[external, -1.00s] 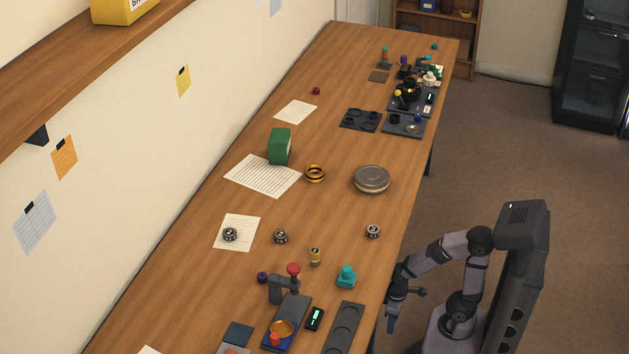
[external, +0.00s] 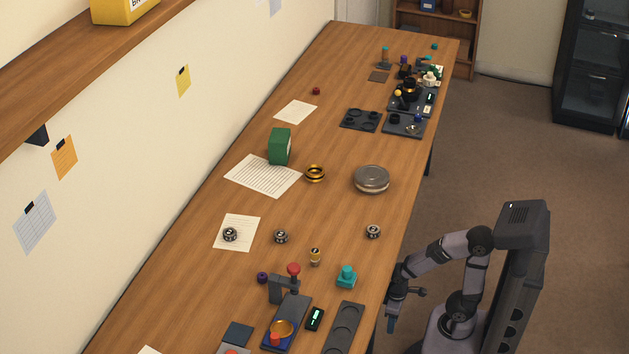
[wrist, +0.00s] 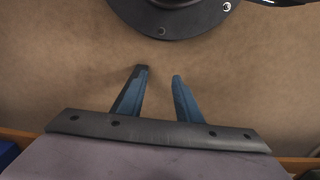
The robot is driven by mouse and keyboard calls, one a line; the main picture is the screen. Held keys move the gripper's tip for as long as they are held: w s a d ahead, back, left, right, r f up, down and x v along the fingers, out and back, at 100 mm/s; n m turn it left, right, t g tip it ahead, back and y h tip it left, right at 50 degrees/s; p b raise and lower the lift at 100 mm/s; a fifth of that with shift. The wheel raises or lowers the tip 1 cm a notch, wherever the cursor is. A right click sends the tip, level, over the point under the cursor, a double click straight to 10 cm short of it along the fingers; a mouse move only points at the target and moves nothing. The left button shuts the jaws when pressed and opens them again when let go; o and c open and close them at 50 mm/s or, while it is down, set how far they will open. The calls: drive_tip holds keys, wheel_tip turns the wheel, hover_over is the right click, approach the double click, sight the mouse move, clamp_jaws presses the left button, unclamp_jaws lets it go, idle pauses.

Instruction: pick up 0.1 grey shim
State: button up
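I cannot pick out a grey shim marked 0.1 for certain in either view. Small round grey pieces with dark markings lie on the table: one on a paper sheet (external: 230,234), one in the middle (external: 281,236) and one near the right edge (external: 373,231). Their markings are too small to read. My gripper (external: 390,324) hangs beside the table's right edge, away from these pieces. In the wrist view my gripper (wrist: 161,76) has its two blue fingers apart, with nothing between them and brown floor beyond.
A round grey tin (external: 371,180), a gold ring (external: 315,173) and a green block (external: 280,146) stand mid-table. A red-knobbed press (external: 292,285), a teal piece (external: 347,277) and a dark tray (external: 344,328) stand at the near end. Bare wood lies between.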

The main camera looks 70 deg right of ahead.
drive_tip(key=o, duration=0.6)
drive_tip(key=shift+c, duration=0.2)
